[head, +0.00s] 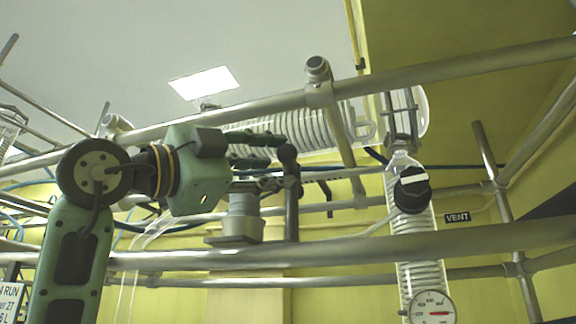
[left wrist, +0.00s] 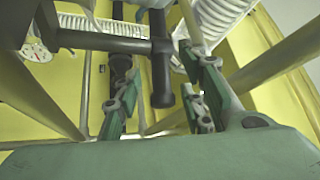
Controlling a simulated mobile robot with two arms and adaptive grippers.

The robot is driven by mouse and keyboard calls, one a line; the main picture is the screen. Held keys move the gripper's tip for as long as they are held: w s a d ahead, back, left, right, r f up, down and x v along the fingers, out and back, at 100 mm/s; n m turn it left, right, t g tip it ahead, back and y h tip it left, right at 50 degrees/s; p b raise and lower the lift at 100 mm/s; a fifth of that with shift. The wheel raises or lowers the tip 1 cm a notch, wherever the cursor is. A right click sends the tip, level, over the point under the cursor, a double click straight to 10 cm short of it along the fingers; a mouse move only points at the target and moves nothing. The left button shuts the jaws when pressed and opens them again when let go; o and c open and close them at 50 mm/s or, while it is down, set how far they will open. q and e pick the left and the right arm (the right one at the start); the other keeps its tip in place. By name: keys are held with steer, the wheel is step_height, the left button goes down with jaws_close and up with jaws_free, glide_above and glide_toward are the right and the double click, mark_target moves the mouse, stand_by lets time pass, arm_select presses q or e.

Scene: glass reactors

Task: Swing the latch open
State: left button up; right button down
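A dark post with a rounded top (head: 291,200) stands in the middle of the head view, at the fingertips of my left gripper (head: 272,150). It appears to belong to the latch, but its pivot and catch are not clear. In the left wrist view, a dark T-shaped bar (left wrist: 160,70) reaches between the two spread fingers of my left gripper (left wrist: 163,100). My right gripper is not in view.
Metal rails (head: 430,73) cross above and below (head: 350,245) the left gripper. A glass coil condenser (head: 300,128) lies close behind it. To the right stand a glass column with a black knob (head: 411,195), a gauge (head: 431,308) and a VENT sign (head: 457,217).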

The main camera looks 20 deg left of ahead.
arm_select(q)
steer(key=v, duration=0.7)
steer(key=shift+s, duration=0.2)
steer(key=shift+a, duration=0.2)
steer(key=shift+f, duration=0.1)
